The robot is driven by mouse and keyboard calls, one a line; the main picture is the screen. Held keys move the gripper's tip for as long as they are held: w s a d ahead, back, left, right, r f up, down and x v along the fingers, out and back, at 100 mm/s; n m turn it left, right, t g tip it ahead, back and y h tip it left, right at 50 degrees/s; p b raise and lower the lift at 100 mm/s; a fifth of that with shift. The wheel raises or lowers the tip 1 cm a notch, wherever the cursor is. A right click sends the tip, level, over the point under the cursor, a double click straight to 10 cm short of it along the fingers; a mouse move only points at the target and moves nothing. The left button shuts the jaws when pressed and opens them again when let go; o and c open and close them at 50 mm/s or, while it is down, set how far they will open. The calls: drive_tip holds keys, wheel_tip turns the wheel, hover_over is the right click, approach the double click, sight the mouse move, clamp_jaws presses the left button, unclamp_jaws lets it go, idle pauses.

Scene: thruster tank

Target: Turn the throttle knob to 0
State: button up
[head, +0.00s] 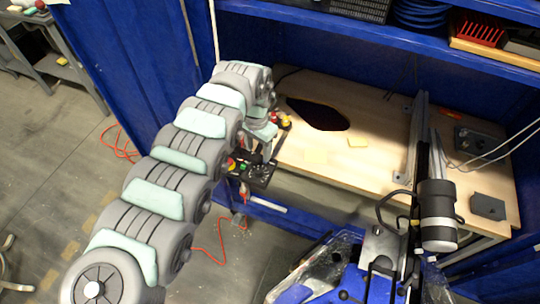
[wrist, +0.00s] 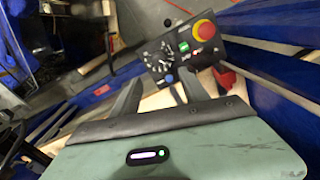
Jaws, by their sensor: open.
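The throttle knob (wrist: 161,56) is a dark dial with white scale marks on a black control panel (wrist: 222,50) in the wrist view; its pointer is too small to read. A green button (wrist: 184,46), a blue button (wrist: 169,78) and a red emergency stop (wrist: 203,30) on yellow share the panel. My gripper (wrist: 160,84) is open and empty, its two dark fingers apart and pointing toward the dial side of the panel. In the head view the panel (head: 262,180) sits at the bench's front left edge, partly hidden below my gripper (head: 258,155).
The wooden bench top (head: 365,180) has a dark oval opening (head: 318,113) and a yellow pad (head: 357,142). Blue walls and a shelf (head: 400,40) enclose it. A thruster on a post (head: 437,215) stands at right. Orange cables (head: 122,150) lie on the open floor at left.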

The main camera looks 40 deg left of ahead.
sight(258, 170)
drive_tip(key=f, duration=0.3)
drive_tip(key=f+b, duration=0.1)
drive_tip(key=f, duration=0.3)
drive_tip(key=f+b, duration=0.1)
drive_tip(key=f, duration=0.2)
drive_tip(key=shift+s+f, duration=0.25)
drive_tip(key=shift+f, duration=0.05)
clamp_jaws()
